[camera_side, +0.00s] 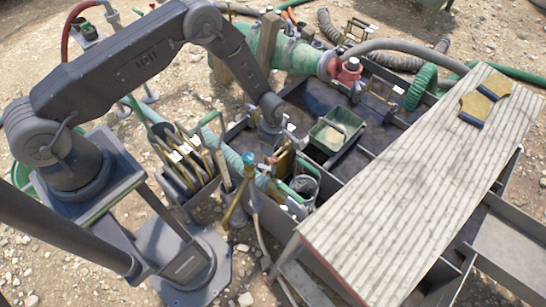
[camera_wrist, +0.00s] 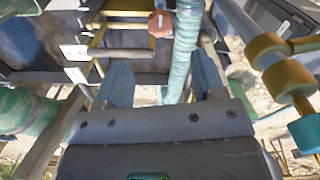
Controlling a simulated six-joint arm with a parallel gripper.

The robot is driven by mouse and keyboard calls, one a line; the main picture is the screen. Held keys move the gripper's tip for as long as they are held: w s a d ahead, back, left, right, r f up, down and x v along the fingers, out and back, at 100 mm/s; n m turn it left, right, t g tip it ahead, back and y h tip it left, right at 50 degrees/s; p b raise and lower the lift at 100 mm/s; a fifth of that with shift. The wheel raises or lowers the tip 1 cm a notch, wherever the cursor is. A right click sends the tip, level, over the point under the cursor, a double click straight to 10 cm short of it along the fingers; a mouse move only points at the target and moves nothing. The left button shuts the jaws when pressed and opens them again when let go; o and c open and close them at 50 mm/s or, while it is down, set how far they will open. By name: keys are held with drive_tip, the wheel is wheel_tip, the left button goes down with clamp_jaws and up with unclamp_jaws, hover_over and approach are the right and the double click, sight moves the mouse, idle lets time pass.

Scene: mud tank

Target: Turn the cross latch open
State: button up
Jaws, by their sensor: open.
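My gripper (camera_wrist: 163,66) is open in the wrist view, with a gap between its two blue-grey fingers. In the side view my gripper (camera_side: 271,145) points down over the tank's near left end, partly hidden among the fittings there. An orange-red knob (camera_wrist: 160,23) sits just beyond the fingers, beside a ribbed teal hose (camera_wrist: 186,45) that runs through the gap in view. I cannot tell whether this knob belongs to the cross latch. No plain cross shape shows, and contact between fingers and fittings cannot be judged.
Brass and teal pipe fittings (camera_wrist: 285,70) stand close on the right in the wrist view. A green tray (camera_side: 336,134) and a bucket (camera_side: 304,187) are nearby. A ribbed board (camera_side: 400,195) with gloves (camera_side: 486,98) covers the tank's right side.

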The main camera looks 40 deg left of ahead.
sight(273, 159)
wheel_tip(273, 159, down, 9)
drive_tip(key=shift+r, duration=0.1)
drive_tip(key=shift+c, duration=0.3)
drive_tip(key=c, duration=0.9)
drive_tip(key=shift+o, duration=0.2)
drive_tip(key=shift+m, duration=0.4)
drive_tip(key=m, duration=1.2)
drive_tip(key=shift+a+m, duration=0.1)
drive_tip(key=shift+m, duration=0.2)
